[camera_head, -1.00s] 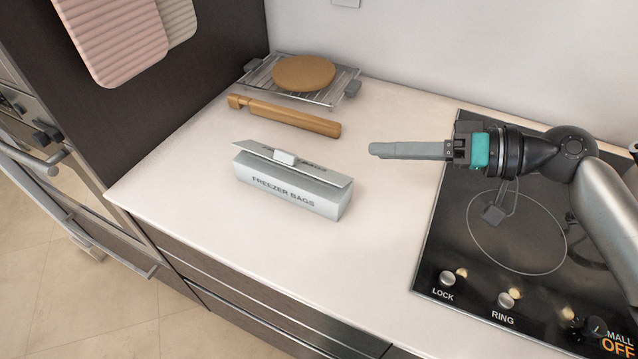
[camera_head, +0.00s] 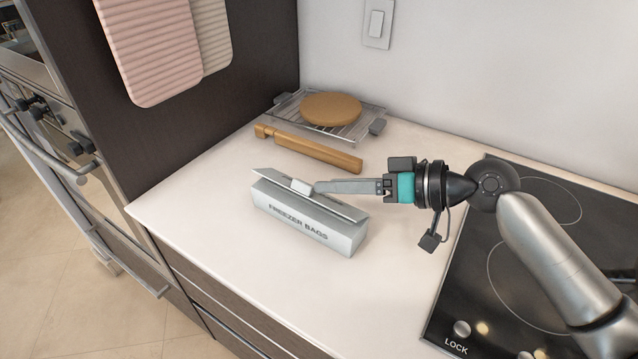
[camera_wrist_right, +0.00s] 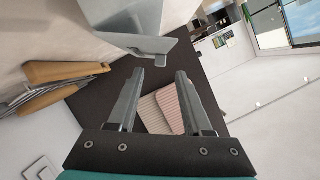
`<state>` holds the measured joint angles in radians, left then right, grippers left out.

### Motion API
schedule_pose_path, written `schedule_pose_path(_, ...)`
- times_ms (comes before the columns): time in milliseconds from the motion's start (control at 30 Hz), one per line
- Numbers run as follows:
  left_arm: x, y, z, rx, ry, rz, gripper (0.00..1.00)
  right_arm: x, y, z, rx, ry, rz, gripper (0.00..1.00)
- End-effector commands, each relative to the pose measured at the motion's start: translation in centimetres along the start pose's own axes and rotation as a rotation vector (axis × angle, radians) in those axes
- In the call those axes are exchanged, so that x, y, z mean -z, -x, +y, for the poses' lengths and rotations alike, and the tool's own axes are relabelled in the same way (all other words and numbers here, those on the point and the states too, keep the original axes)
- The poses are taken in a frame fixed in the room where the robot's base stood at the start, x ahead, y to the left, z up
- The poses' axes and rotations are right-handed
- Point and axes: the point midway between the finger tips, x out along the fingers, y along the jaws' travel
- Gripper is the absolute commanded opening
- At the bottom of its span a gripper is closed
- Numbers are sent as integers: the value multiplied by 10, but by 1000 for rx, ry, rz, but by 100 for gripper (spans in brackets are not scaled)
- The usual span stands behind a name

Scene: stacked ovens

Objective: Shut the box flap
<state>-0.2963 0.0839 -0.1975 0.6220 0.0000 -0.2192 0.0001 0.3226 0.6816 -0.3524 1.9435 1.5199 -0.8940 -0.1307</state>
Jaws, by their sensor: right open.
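The grey freezer bags box (camera_head: 300,222) lies on the pale counter. Its flap (camera_head: 338,205) sits tilted up, with a gap between its front edge and the box. A small white tab (camera_head: 301,186) is on the flap. My right gripper (camera_head: 318,187) reaches in from the right, its fingertips beside the tab and just above the flap; I cannot tell if they touch. In the right wrist view, the fingers (camera_wrist_right: 160,72) are apart with nothing between them. The box (camera_wrist_right: 130,18) shows there just beyond the tips. My left gripper is not in view.
A black cooktop (camera_head: 480,290) is at the right. The counter in front of the box is clear.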

Motion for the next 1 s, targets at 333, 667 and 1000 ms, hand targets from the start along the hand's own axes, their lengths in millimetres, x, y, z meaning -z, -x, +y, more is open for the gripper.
schedule_pose_path(333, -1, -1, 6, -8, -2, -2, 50, 0, -37, 0, 1, 0, 0, 50)
schedule_pose_path(667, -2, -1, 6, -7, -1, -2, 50, 0, -38, 0, 0, 0, 0, 47)
schedule_pose_path(1000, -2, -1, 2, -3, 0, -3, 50, 0, -38, 0, 0, -1, -1, 8)
